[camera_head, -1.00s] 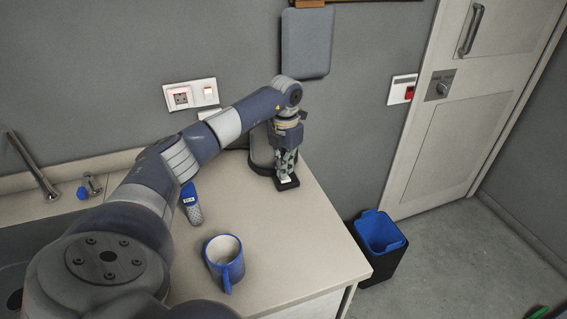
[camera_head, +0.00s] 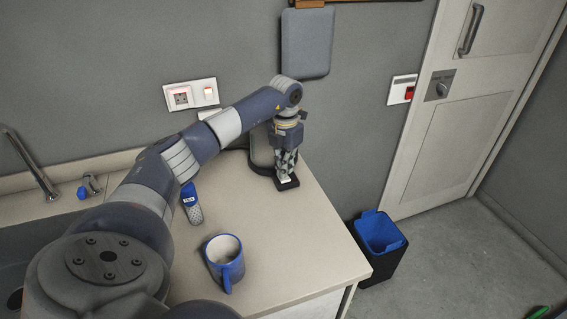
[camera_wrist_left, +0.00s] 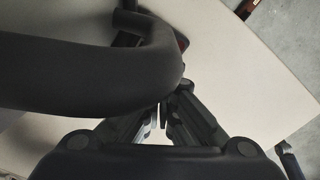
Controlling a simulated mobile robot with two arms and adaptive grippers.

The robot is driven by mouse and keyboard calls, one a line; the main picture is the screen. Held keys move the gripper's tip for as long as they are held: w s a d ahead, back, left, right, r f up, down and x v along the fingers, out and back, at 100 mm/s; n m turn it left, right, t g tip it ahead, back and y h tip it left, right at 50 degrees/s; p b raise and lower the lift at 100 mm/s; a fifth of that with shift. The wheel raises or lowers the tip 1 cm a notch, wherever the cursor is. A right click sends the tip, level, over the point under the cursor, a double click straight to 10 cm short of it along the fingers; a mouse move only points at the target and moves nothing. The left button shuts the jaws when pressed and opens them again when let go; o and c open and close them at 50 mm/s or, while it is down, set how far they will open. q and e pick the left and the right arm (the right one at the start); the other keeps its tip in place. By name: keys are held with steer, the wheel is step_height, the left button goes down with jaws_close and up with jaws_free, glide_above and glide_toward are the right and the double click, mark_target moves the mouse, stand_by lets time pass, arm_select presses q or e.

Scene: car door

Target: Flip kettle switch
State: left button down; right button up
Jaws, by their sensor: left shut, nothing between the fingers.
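The kettle (camera_head: 261,150) stands upright near the back right of the counter, a grey body on a dark base, partly hidden behind my left gripper. My left gripper (camera_head: 286,176) points down and is shut and empty, its fingertips at the small dark part jutting from the kettle's base, where a light patch shows. I cannot tell if the tips touch it. In the left wrist view, the shut fingers (camera_wrist_left: 165,118) are beside a large dark curved handle (camera_wrist_left: 90,70) that hides part of the scene. The switch itself is not clear. My right gripper is not in view.
A blue mug (camera_head: 224,262) and a blue-topped, speckled item (camera_head: 192,205) are on the counter (camera_head: 290,240). A wall socket (camera_head: 190,95) is behind my arm. A sink and tap (camera_head: 32,170) are left. A bin (camera_head: 380,240) stands on the floor right.

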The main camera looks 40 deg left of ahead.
arm_select(q)
steer(key=shift+f, duration=0.25)
steer(key=shift+f+b, duration=0.45)
steer(key=shift+f, duration=0.15)
stand_by(0.3)
steer(key=shift+s+f, duration=0.15)
steer(key=shift+f, duration=0.25)
steer(key=shift+r+p, duration=0.55)
steer(key=shift+r, duration=0.3)
steer(key=shift+r+p, duration=2.05)
steer(key=shift+r, duration=0.7)
steer(key=shift+f, duration=0.1)
